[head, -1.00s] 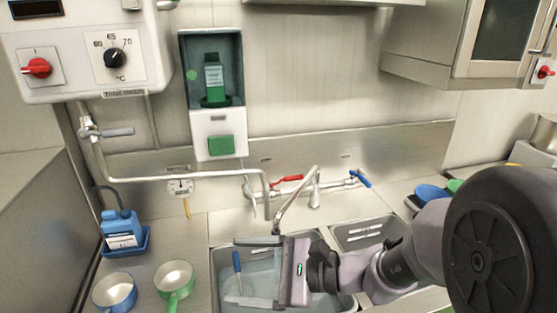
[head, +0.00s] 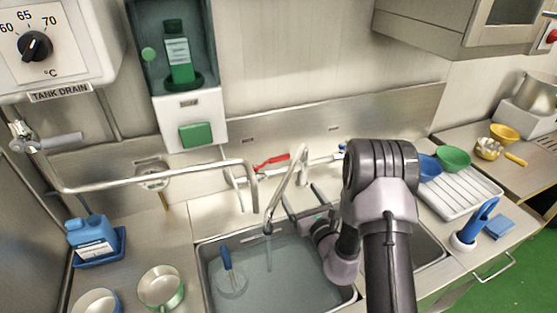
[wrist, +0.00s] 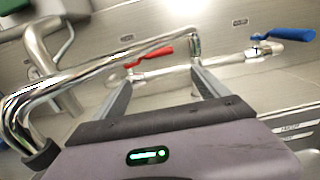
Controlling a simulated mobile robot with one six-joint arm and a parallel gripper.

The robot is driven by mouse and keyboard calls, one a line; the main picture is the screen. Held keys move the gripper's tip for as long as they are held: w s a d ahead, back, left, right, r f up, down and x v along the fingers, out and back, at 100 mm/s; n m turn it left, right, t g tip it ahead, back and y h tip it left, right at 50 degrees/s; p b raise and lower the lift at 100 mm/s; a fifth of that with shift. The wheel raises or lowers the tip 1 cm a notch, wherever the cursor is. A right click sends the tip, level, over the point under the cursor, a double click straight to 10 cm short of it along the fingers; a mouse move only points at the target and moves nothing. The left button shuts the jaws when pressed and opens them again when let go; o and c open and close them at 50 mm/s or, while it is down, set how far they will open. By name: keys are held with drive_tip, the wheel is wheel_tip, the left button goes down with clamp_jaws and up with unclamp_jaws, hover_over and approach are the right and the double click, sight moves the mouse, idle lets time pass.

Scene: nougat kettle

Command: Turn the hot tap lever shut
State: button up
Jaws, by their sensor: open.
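The red hot tap lever (head: 271,162) is on the mixer tap at the back wall, sticking out sideways to the right. In the wrist view the red lever (wrist: 150,54) is ahead, beyond my fingers. The curved steel spout (head: 288,190) hangs over the sink, and a thin stream shows below its end. My gripper (head: 303,200) is open and empty, just right of the spout, below the levers and apart from the red one. Its two fingers (wrist: 162,76) point toward the tap body. My arm hides part of the tap's right side.
The blue lever (wrist: 283,35) is at the tap's right end. The sink (head: 205,270) holds water and a blue-handled brush (head: 227,258). A pipe (head: 150,181) from the tank reaches over the sink's left. Pans (head: 162,287) stand on the left counter, a draining tray (head: 465,190) on the right.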

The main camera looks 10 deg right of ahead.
drive_tip(key=w+a, duration=0.3)
drive_tip(key=w, duration=1.1)
drive_tip(key=shift+w+b, duration=0.15)
drive_tip(key=shift+b, duration=0.3)
